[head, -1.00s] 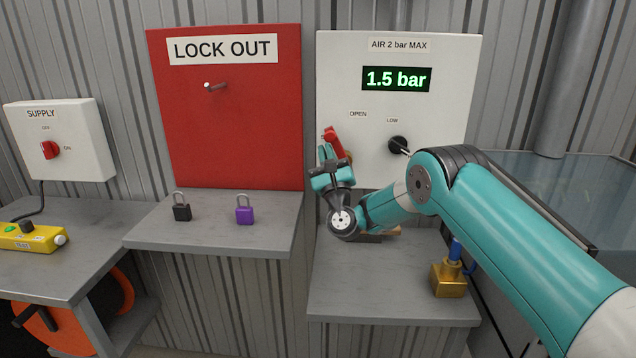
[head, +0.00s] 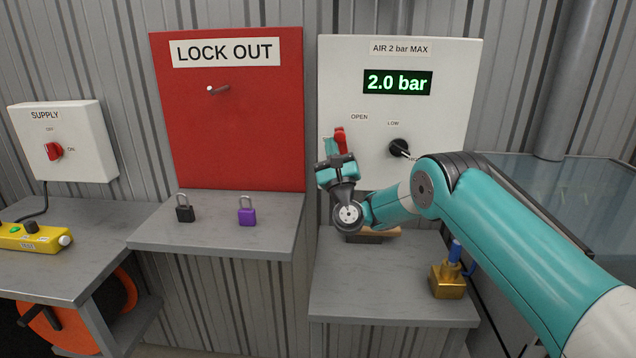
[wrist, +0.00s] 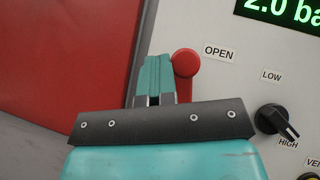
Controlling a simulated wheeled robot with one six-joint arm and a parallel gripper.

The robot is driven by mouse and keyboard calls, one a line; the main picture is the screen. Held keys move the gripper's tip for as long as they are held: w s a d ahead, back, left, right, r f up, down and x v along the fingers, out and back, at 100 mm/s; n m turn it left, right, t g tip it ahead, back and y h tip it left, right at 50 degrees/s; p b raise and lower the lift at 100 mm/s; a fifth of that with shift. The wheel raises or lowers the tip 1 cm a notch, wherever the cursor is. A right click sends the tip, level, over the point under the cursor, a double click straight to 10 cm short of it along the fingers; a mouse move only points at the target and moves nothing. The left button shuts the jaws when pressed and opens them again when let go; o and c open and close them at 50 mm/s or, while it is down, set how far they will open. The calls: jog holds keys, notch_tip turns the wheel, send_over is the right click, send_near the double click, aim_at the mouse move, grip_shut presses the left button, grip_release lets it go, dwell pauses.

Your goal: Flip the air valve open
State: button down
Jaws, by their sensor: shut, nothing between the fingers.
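The air valve's red lever (head: 340,138) stands nearly upright on the white air panel (head: 440,130), below and left of the OPEN label. It also shows in the wrist view (wrist: 185,64), its round end just right of my fingers. My gripper (head: 336,157) is shut and empty at the lever's left side, close against it; I cannot tell whether they touch. In the wrist view my gripper's fingers (wrist: 155,75) are together. The lever's lower part and pivot are hidden behind my gripper. The green display (head: 397,83) reads 2.0 bar.
A black knob (head: 399,148) sits right of the lever on the panel. The red LOCK OUT board (head: 235,130) is to the left, above a shelf with black (head: 185,209) and purple (head: 246,210) padlocks. A brass-coloured block (head: 447,281) stands on the right bench.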

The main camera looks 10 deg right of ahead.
jog(key=shift+s+d+r+m+h+p, duration=0.1)
jog(key=shift+d+m+h+p, duration=0.15)
jog(key=shift+m+h, duration=0.5)
jog(key=shift+d+r+m+h+p, duration=0.1)
jog(key=shift+m+h+p, duration=0.2)
jog(key=shift+m+h, duration=0.4)
jog(key=shift+m+t, duration=0.3)
jog(key=shift+m, duration=0.05)
jog(key=s+a+f+b, duration=0.4)
jog(key=s+a+b, duration=0.1)
jog(key=a+b, duration=0.1)
jog(key=shift+s+a+f+b, duration=0.2)
jog(key=shift+a+f+b, duration=0.2)
jog(key=shift+b, duration=0.35)
